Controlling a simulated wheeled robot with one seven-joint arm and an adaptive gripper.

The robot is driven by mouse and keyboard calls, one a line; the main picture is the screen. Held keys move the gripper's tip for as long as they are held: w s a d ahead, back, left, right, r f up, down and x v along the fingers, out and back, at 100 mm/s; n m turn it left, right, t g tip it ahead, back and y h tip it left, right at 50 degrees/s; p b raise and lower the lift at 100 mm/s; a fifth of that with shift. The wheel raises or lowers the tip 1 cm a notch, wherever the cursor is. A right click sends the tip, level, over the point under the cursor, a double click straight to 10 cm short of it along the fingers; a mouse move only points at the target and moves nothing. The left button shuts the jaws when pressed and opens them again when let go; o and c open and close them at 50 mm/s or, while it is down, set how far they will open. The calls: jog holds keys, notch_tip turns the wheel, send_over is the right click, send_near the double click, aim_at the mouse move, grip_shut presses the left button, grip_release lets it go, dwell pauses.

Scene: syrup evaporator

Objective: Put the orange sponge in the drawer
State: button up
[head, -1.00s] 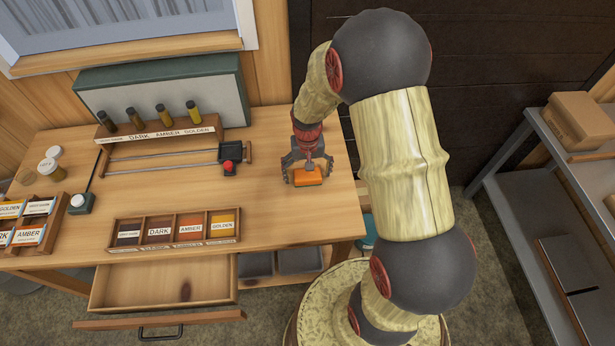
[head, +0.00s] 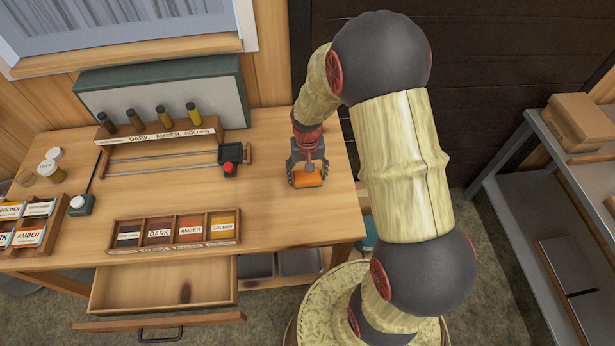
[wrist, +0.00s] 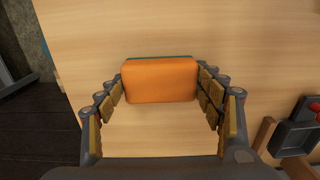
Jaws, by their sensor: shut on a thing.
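The orange sponge (head: 308,179) is on the right part of the wooden table, between the fingers of my gripper (head: 307,176). In the wrist view the orange sponge (wrist: 160,80) has a thin green layer along its far edge. The fingers of my gripper (wrist: 162,90) press on its two short sides. I cannot tell whether the sponge is lifted off the wood. The drawer (head: 160,286) under the table's front is pulled open, and its inside looks empty apart from a dark mark.
A labelled compartment tray (head: 175,231) stands at the table's front edge above the drawer. A rack with several vials (head: 163,115) and a red-knobbed device (head: 230,167) stand behind. A metal shelf (head: 545,200) is at the right. Bare table lies between tray and gripper.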

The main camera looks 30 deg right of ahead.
aim_at(308, 176)
jog(key=shift+r, duration=0.1)
jog(key=shift+r, duration=0.2)
notch_tip(308, 176, up, 3)
jog(key=shift+s+r+p, duration=0.15)
jog(key=shift+p, duration=0.2)
jog(key=s+a+r+p, duration=0.1)
jog(key=s+a+r, duration=0.4)
jog(key=s+r, duration=0.4)
jog(key=s, duration=0.3)
jog(key=shift+s+a+p, duration=0.2)
jog(key=shift+s+p, duration=0.15)
